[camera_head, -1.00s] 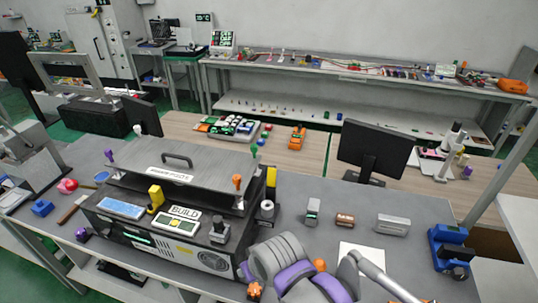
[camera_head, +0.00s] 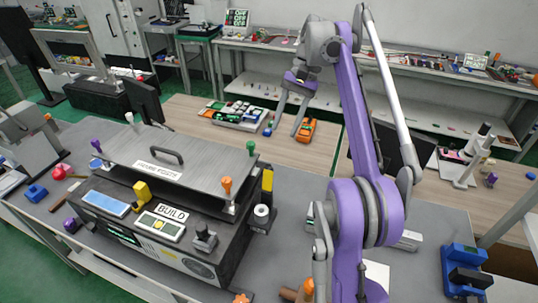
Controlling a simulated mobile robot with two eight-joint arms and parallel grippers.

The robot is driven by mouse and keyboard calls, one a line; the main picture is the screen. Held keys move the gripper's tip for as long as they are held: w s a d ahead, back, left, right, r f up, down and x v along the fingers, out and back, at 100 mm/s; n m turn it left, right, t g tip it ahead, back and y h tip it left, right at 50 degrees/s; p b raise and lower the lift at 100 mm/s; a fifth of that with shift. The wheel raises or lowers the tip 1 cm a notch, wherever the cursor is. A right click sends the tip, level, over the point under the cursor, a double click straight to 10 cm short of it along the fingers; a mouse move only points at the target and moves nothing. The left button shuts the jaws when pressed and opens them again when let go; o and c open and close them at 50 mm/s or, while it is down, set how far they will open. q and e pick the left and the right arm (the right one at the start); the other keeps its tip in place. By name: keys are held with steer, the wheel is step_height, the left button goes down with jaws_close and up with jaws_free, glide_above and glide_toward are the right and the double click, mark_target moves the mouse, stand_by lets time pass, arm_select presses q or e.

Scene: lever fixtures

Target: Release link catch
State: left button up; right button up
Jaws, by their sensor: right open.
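A dark bench machine (camera_head: 180,240) with a grey lid plate (camera_head: 150,163) stands on the grey table. A black handle (camera_head: 166,153) is on the lid, and orange (camera_head: 227,187), green (camera_head: 251,149), purple (camera_head: 97,145) and white (camera_head: 129,118) knobs stand at its corners. On its front are a yellow lever (camera_head: 142,192) and a black knob (camera_head: 205,236). I cannot tell which part is the link catch. My right gripper (camera_head: 284,131) is raised beyond and to the right of the machine, open, pointing down, with nothing visible between its fingers. My left gripper is not in view.
A monitor (camera_head: 390,146) stands partly behind my right arm. A blue fixture (camera_head: 464,268) is at the right. A tray of small parts (camera_head: 234,115) and an orange item (camera_head: 306,131) lie on the wooden table behind. The space above the lid is clear.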

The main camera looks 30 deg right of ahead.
mark_target(271, 168)
steer(key=x, duration=0.3)
steer(key=b+x, duration=0.1)
steer(key=x, duration=0.2)
steer(key=b+x, duration=0.1)
steer(key=x, duration=0.2)
steer(key=shift+s+f, duration=0.1)
steer(key=shift+s, duration=0.2)
steer(key=shift+a+f+b, duration=0.3)
steer(key=shift+f, duration=0.3)
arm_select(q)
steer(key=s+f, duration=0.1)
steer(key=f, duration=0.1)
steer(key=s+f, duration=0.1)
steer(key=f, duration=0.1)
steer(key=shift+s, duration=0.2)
arm_select(e)
jaws_close()
